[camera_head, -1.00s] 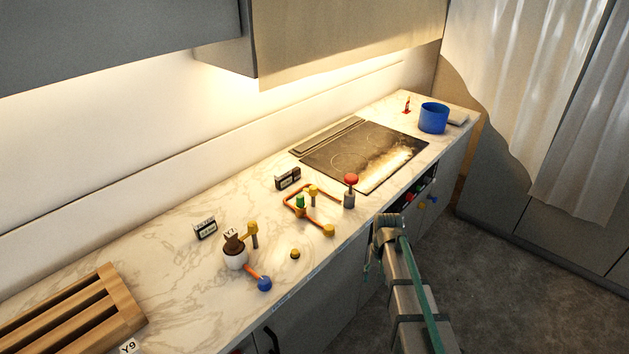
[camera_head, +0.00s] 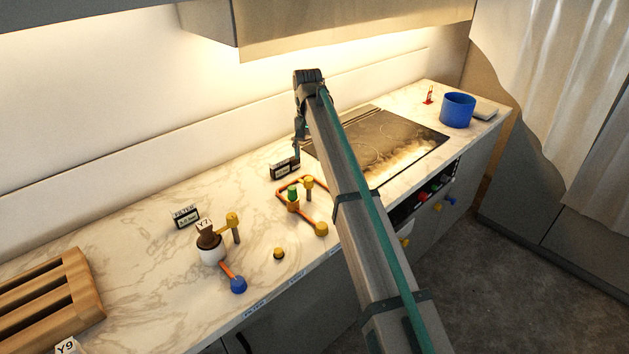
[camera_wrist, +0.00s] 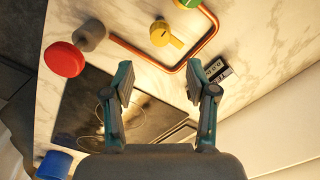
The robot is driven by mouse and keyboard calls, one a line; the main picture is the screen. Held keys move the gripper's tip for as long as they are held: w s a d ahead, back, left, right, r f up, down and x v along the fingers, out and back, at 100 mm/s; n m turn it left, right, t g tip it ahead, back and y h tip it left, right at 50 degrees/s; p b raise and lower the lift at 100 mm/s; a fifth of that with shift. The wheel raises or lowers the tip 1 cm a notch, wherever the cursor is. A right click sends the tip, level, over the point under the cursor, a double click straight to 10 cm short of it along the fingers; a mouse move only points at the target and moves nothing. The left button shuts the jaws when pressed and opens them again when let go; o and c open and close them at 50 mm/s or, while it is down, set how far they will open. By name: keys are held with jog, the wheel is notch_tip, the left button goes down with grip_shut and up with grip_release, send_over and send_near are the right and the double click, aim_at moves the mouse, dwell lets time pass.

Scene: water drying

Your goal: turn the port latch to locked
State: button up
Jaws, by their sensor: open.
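My gripper (camera_head: 298,140) is open and empty above the counter, near the back by the dark display block. In the wrist view its two fingers (camera_wrist: 158,84) are spread apart with nothing between them. No readable label tells me which fitting is the port latch. A yellow knob with a short lever (camera_wrist: 168,36) is beyond the fingertips, beside a copper pipe (camera_wrist: 147,58); neither touches the fingers. A similar yellow-topped post (camera_head: 309,184) stands by the green knob (camera_head: 293,194) in the head view. A red knob on a grey post (camera_wrist: 66,59) is hidden by my arm in the head view.
A hob (camera_head: 395,145) lies to the right, with a blue pot (camera_head: 458,110) beyond it. An upper cabinet (camera_head: 350,25) overhangs the back.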

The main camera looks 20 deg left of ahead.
aim_at(309, 178)
notch_tip(309, 178, down, 10)
jog(key=p, duration=0.3)
jog(key=shift+s, duration=0.1)
jog(key=shift+c, duration=0.3)
grip_shut()
